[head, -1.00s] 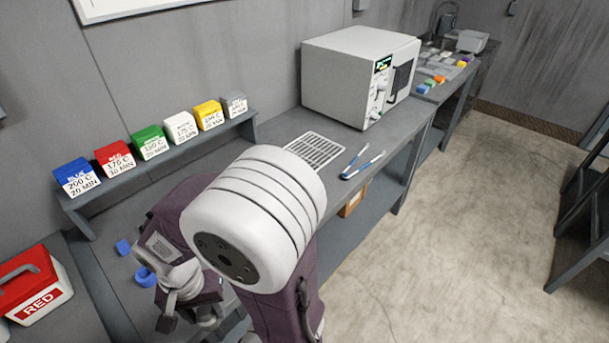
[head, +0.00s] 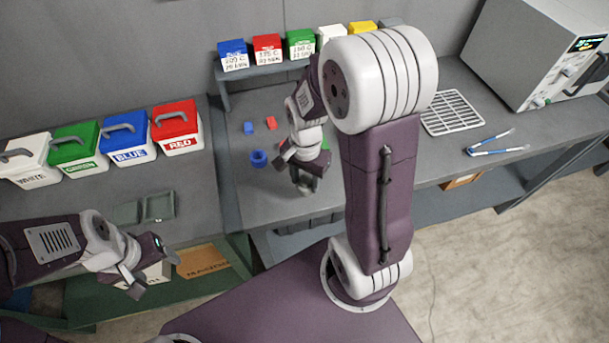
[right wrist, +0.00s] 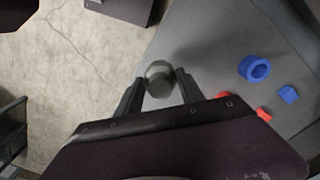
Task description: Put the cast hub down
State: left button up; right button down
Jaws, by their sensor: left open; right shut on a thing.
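The cast hub is a small grey round piece. In the right wrist view the hub (right wrist: 159,78) sits between the fingers of my right gripper (right wrist: 158,88), which is shut on it. In the head view my right gripper (head: 304,172) points down over the grey bench near its front edge, and only a little of the hub (head: 305,188) shows below the fingers. I cannot tell whether the hub touches the bench. My left gripper (head: 152,272) is open and empty at the lower left, over the lower green bench.
A blue ring (head: 259,158), a blue block (head: 248,127) and a red block (head: 271,122) lie left of my right gripper. Lidded tubs (head: 130,150) stand at the left. A wire rack (head: 453,112) and tongs (head: 497,149) lie at the right, beside the oven (head: 540,50).

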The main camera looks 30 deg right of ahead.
aim_at(299, 180)
jog(key=w+f, duration=0.2)
jog(key=w, duration=0.2)
jog(key=shift+w+d+f, duration=0.35)
jog(key=shift+d+f, duration=0.05)
jog(key=f, duration=0.3)
jog(key=shift+s+a+f, duration=0.1)
jog(key=shift+s+f, duration=0.1)
jog(key=shift+w+f, duration=0.2)
jog(key=shift+f, duration=0.1)
jog(key=shift+s+f, duration=0.15)
jog(key=c, duration=0.7)
grip_release()
